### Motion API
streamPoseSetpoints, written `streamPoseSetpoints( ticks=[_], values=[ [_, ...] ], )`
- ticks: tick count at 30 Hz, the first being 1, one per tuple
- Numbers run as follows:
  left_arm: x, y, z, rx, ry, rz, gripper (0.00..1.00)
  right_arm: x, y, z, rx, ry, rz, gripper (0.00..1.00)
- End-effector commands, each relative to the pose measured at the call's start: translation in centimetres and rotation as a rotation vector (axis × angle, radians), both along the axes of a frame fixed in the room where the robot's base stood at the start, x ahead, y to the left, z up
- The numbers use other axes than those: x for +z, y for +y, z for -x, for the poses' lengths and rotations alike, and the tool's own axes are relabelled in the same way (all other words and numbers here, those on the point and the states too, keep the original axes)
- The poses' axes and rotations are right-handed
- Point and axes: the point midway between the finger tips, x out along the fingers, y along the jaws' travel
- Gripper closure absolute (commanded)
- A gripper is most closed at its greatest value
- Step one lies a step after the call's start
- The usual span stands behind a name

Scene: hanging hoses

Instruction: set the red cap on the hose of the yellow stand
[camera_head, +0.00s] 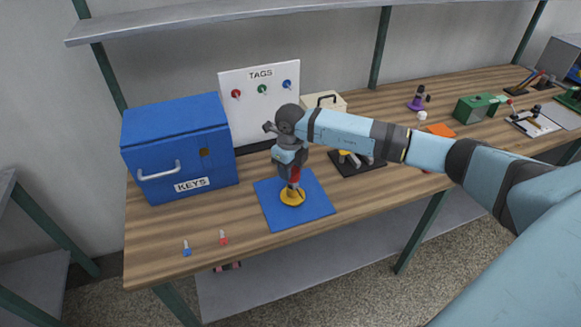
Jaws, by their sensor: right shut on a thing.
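The yellow stand (292,196) has a round base on a blue mat (262,207) near the table's front. My right gripper (291,177) points down right over it and is shut on a red thing (295,174), which looks like the red cap. The gripper and its wrist hide most of the stand's upper part. I cannot make out the hose or whether the red thing touches it. My left gripper is not in view.
A blue KEYS box (180,145) stands left, a white TAGS board (258,95) behind. Small blue (187,248) and red (223,238) pieces lie at the front left edge. A black-based stand (365,168) is partly behind my right arm. Bare table lies between box and mat.

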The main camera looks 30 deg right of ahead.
Motion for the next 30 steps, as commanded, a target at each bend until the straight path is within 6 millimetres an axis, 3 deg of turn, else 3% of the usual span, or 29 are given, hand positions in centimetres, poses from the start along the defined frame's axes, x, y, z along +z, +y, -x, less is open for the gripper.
streamPoseSetpoints(
  ticks=[6,7,11,22,30],
  values=[
    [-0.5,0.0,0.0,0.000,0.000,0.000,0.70,-0.6,0.0,0.0,0.000,0.000,0.000,0.78],
    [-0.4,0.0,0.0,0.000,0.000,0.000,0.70,-0.6,0.0,0.0,0.000,0.000,0.000,0.54],
    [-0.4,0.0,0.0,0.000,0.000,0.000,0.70,-0.6,0.0,0.0,0.000,0.000,0.000,0.27],
    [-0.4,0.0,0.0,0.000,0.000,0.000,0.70,0.1,0.0,-0.1,0.000,-0.002,-0.001,0.27],
    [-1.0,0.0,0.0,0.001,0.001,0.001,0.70,5.3,0.0,-0.1,0.001,-0.004,0.001,0.27]
  ],
)
